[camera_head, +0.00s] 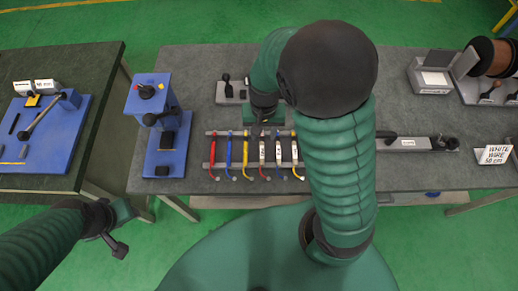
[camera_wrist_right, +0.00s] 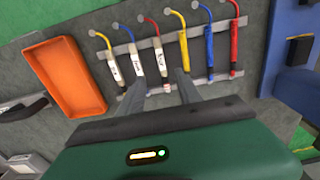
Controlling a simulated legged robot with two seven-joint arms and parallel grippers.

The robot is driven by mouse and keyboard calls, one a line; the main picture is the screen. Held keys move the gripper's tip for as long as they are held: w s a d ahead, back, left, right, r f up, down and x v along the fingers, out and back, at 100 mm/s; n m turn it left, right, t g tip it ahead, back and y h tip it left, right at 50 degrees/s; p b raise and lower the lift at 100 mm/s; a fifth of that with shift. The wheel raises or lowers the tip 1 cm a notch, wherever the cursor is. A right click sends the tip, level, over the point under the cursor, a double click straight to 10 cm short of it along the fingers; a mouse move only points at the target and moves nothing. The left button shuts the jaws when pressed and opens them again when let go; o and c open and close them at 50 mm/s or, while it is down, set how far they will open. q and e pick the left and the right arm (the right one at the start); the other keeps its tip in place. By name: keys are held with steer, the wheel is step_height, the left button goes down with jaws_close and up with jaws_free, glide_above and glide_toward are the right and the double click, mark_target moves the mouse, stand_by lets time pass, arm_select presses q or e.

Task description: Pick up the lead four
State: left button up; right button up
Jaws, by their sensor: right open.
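Several leads hang in a row on a grey rack (camera_head: 222,133). Lead four appears to be the white lead with a red wire (camera_head: 262,152), just right of the plain yellow lead (camera_head: 246,150). In the right wrist view this white lead (camera_wrist_right: 161,55) lies between the two fingers of my right gripper (camera_wrist_right: 161,82), with gaps at its sides.
White leads with blue (camera_head: 279,152) and yellow (camera_head: 295,152) wires hang close on the right. A blue press-like stand (camera_head: 156,100) is to the left. An orange tray (camera_wrist_right: 65,78) shows in the right wrist view. Bare table lies between stand and rack.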

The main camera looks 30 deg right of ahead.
glide_above(262, 150)
steer(key=f, duration=0.6)
steer(key=shift+s+a+f+b, duration=0.15)
steer(key=shift+a+b, duration=0.15)
steer(key=shift+b, duration=0.05)
steer(key=f, duration=0.4)
steer(key=shift+d, duration=0.25)
steer(key=shift+w+d+f, duration=0.2)
steer(key=shift+w+f, duration=0.1)
steer(key=shift+f, duration=0.15)
steer(key=shift+s+a, duration=0.1)
steer(key=shift+a, duration=0.1)
jaws_close()
